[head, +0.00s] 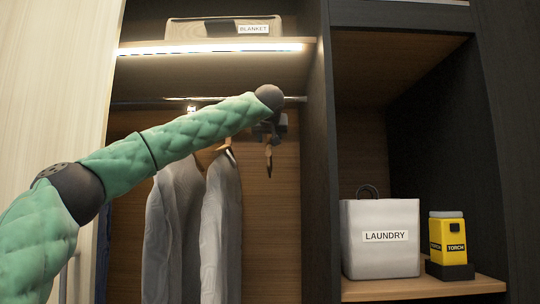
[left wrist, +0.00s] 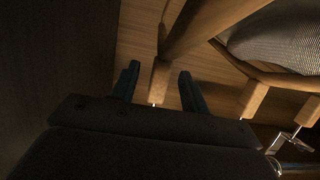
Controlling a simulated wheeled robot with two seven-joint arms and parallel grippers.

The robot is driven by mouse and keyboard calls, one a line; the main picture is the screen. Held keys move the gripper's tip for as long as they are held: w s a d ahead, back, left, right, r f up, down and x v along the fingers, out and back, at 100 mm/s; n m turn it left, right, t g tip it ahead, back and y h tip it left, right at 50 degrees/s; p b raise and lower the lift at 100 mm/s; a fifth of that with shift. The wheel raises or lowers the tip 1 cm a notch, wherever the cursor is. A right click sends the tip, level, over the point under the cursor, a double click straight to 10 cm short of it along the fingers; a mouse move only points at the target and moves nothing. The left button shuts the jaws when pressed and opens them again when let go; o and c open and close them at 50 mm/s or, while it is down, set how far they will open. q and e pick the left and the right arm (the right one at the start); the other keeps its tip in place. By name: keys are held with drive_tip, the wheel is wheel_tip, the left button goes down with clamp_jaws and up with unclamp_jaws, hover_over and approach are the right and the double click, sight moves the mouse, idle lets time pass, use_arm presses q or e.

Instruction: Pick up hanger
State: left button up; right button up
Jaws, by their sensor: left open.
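A bare wooden hanger (head: 268,158) hangs edge-on from the closet rail, to the right of the clothed hangers. My left gripper (head: 272,128) is at the rail just above it, partly hidden by my own arm. In the left wrist view, my left gripper (left wrist: 158,74) is open. The neck of the wooden hanger (left wrist: 160,82) lies between its two fingers, with visible gaps on both sides. The hanger's hook is mostly hidden behind the gripper body in that view. My right gripper is not in view.
Grey garments (head: 222,225) hang close on the left; their wooden hanger (left wrist: 252,99) is near the right finger. A lit shelf (head: 215,52) with a blanket box (head: 225,28) is above. A dark divider (head: 315,180) is right. A laundry bag (head: 380,255) and yellow torch (head: 447,238) stand beyond.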

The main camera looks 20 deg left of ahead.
use_arm(q)
drive_tip(key=shift+w+a+f, duration=0.15)
drive_tip(key=shift+w+f, duration=0.05)
drive_tip(key=shift+w, duration=0.2)
clamp_jaws()
drive_tip(key=shift+r, duration=0.2)
